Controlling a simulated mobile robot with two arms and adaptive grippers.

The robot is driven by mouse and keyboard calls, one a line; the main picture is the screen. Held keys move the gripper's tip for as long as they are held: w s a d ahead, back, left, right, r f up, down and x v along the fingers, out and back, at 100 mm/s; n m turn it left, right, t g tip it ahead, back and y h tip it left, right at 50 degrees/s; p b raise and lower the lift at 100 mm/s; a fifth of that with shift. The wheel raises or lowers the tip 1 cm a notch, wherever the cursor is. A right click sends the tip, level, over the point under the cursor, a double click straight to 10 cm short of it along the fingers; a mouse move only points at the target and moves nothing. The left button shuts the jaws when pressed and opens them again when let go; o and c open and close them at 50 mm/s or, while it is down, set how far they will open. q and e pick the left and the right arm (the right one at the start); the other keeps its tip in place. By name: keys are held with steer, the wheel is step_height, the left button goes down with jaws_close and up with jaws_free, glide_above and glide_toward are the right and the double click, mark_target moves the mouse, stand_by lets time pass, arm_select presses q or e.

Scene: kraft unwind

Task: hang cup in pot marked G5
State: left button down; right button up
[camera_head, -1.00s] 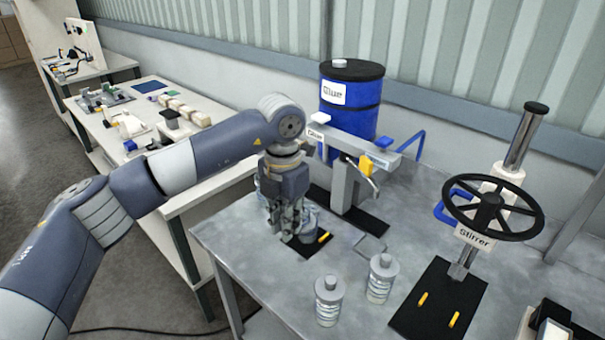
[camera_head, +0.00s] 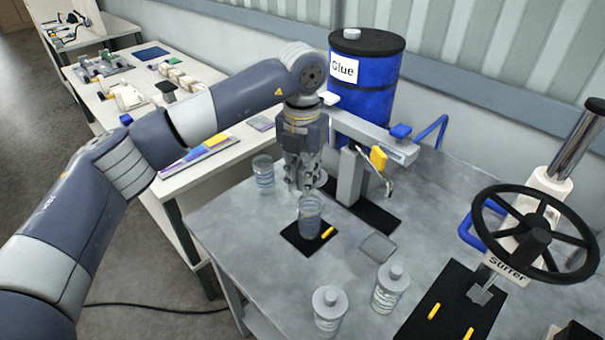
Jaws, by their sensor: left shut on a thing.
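A clear open-looking pot (camera_head: 311,217) with bluish contents stands upright on a small black pad (camera_head: 293,238) with a yellow peg. My left gripper (camera_head: 304,184) is just above and behind its rim, pointing down. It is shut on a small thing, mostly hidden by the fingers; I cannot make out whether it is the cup. A grey rounded piece shows beside the fingers. A similar clear pot (camera_head: 263,174) stands behind to the left. Two pots with grey lids, one (camera_head: 329,312) at the front and one (camera_head: 391,289) to its right, stand nearby. No G5 mark is readable. My right gripper is not in view.
A blue glue drum (camera_head: 364,85) and a grey dispenser arm (camera_head: 370,132) stand behind the gripper. A stirrer with a black handwheel (camera_head: 535,234) is at the right. A flat grey square (camera_head: 377,247) lies mid-table. Bare tabletop (camera_head: 245,225) shows on the left.

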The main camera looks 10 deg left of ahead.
arm_select(q)
steer(key=shift+f+b, duration=0.35)
steer(key=shift+f, duration=0.5)
steer(key=shift+f+b, duration=0.35)
steer(key=shift+f, duration=0.65)
steer(key=shift+f+b, duration=1.65)
steer(key=shift+f, duration=0.3)
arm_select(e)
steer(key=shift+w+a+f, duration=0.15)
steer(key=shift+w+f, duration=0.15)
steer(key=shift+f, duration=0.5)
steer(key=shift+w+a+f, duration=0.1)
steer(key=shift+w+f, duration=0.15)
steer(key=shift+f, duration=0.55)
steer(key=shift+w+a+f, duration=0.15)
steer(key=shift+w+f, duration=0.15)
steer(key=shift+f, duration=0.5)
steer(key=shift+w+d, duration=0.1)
arm_select(q)
steer(key=c, duration=1.6)
jaws_free()
steer(key=shift+o, duration=0.8)
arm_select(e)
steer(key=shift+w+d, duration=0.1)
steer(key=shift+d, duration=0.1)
